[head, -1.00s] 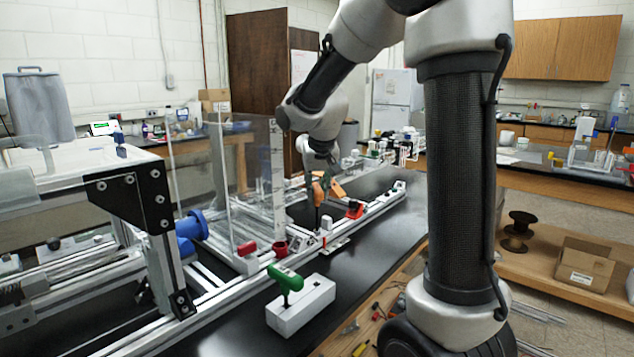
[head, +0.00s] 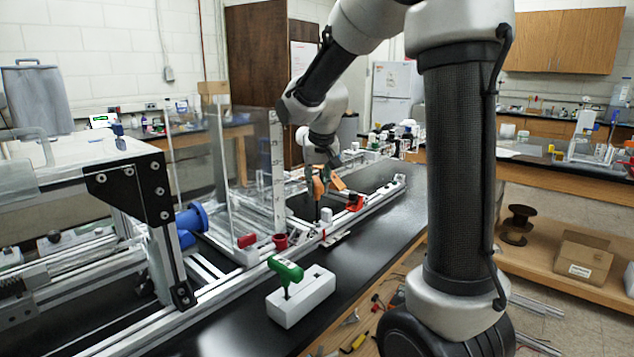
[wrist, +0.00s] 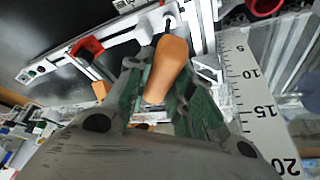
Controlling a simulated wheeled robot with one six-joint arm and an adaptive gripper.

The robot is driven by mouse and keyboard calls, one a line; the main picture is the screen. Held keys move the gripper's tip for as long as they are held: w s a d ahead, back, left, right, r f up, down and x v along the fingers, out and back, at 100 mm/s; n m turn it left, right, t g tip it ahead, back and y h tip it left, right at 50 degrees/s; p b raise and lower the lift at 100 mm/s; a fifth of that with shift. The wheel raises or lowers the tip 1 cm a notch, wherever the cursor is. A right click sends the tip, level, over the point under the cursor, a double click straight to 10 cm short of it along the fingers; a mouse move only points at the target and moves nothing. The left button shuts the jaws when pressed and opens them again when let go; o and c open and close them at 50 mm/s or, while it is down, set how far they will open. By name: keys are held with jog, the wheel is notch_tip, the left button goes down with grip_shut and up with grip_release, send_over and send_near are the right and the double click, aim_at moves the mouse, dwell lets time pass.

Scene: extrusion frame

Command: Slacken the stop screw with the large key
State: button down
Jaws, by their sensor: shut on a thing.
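My gripper (head: 318,180) is shut on an orange-handled key (wrist: 168,68). Its orange handle also shows in the head view (head: 318,187). The dark shaft points down, close to upright, at the aluminium rail (head: 365,213). Whether its tip sits in a screw cannot be told, and I cannot make out the stop screw itself. A green-handled key (head: 286,271) stands in a white block (head: 302,297) on the black bench, well in front of my gripper. Which key is the larger is not clear from the pictures.
A red clamp piece (head: 355,203) sits on the rail just right of my gripper. A clear upright panel (head: 243,170) and a ruled scale (wrist: 252,95) stand close on the other side. The black bench (head: 375,240) in front is mostly clear.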

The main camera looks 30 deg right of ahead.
jog(key=shift+f, duration=0.55)
dwell(0.4)
jog(key=shift+n+y, duration=0.6)
jog(key=shift+n, duration=0.9)
jog(key=shift+n+y, duration=0.6)
jog(key=shift+n, duration=0.9)
jog(key=shift+m+h, duration=0.4)
jog(key=shift+m, duration=0.6)
jog(key=shift+r, duration=0.1)
